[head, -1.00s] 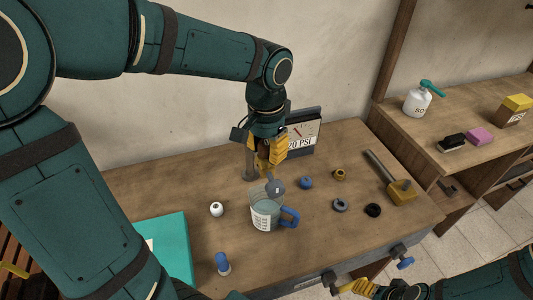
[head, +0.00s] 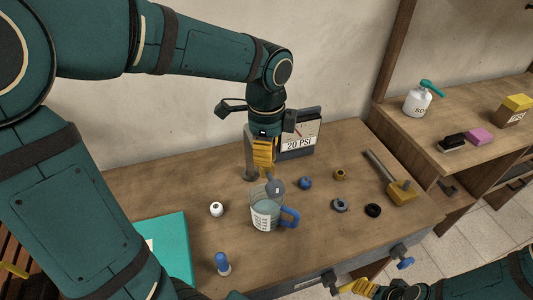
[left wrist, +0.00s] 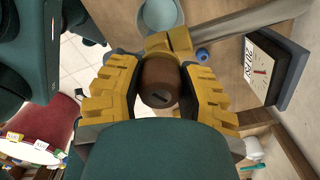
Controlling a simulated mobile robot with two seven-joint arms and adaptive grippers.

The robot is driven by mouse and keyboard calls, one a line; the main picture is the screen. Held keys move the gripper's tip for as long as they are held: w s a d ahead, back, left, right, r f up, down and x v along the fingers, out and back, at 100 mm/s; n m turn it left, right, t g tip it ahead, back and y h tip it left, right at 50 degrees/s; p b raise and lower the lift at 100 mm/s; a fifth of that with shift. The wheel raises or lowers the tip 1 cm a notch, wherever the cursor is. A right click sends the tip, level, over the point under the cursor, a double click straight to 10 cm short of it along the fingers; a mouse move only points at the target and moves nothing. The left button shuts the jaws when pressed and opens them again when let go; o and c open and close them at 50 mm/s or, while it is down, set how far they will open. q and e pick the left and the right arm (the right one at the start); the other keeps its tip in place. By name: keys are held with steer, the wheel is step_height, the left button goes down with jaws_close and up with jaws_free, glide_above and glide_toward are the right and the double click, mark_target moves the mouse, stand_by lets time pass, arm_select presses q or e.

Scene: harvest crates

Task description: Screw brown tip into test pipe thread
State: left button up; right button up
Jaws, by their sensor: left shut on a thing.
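My left gripper (head: 262,155) is shut on the brown tip (left wrist: 160,84), which sits between its yellow fingers with a dark slot in its face. In the head view the fingers hide the tip. In the left wrist view the pipe (left wrist: 240,35) ends in a brass-coloured fitting (left wrist: 165,43) right behind the tip. I cannot tell whether the tip touches the thread, which is hidden. My right gripper (head: 355,287) is low at the bottom edge; its fingers are too small to judge.
A measuring jug (head: 264,212) with a blue handle stands below the left gripper. A gauge reading 20 PSI (head: 299,138) stands behind.

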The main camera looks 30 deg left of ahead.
arm_select(q)
steer(key=o, duration=0.7)
steer(key=n, duration=1.2)
steer(key=c, duration=0.7)
